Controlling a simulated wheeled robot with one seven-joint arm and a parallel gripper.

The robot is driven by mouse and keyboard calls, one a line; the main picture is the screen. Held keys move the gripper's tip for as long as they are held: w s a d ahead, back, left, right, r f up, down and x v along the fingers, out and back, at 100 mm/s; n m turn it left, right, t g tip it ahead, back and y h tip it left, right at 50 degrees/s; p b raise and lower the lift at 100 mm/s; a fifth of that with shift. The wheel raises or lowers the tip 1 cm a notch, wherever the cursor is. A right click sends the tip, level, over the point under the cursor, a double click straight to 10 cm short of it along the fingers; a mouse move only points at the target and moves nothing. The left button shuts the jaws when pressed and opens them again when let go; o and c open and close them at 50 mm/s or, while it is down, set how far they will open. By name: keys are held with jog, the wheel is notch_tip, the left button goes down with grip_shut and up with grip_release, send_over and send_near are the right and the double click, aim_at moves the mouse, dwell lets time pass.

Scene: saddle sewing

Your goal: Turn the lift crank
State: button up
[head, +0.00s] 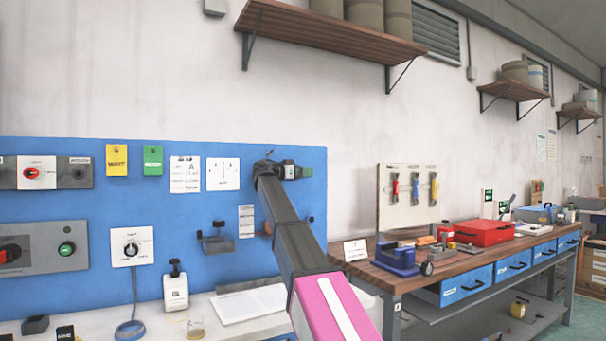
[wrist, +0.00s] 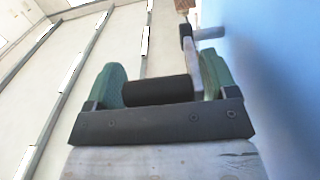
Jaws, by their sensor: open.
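My gripper (head: 289,170) is at the right part of the blue panel, at the end of my arm. In the wrist view its two green fingers (wrist: 160,82) stand apart. A black cylindrical grip (wrist: 158,91), which looks like the crank's handle, lies crosswise between them. The right finger is close to it; I cannot tell whether either finger touches it. A pale metal crank arm (wrist: 193,62) runs up beside the right finger to a grey shaft (wrist: 208,34) near the blue panel. In the head view the crank is mostly hidden by my gripper and arm.
A wooden workbench (head: 440,262) with a red box (head: 484,232) stands at right. A shelf (head: 325,30) hangs above.

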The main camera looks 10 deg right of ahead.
jog(key=shift+c, duration=0.4)
jog(key=c, duration=1)
jog(key=shift+c, duration=0.2)
jog(key=shift+s+d+f, duration=0.1)
jog(key=shift+f, duration=0.1)
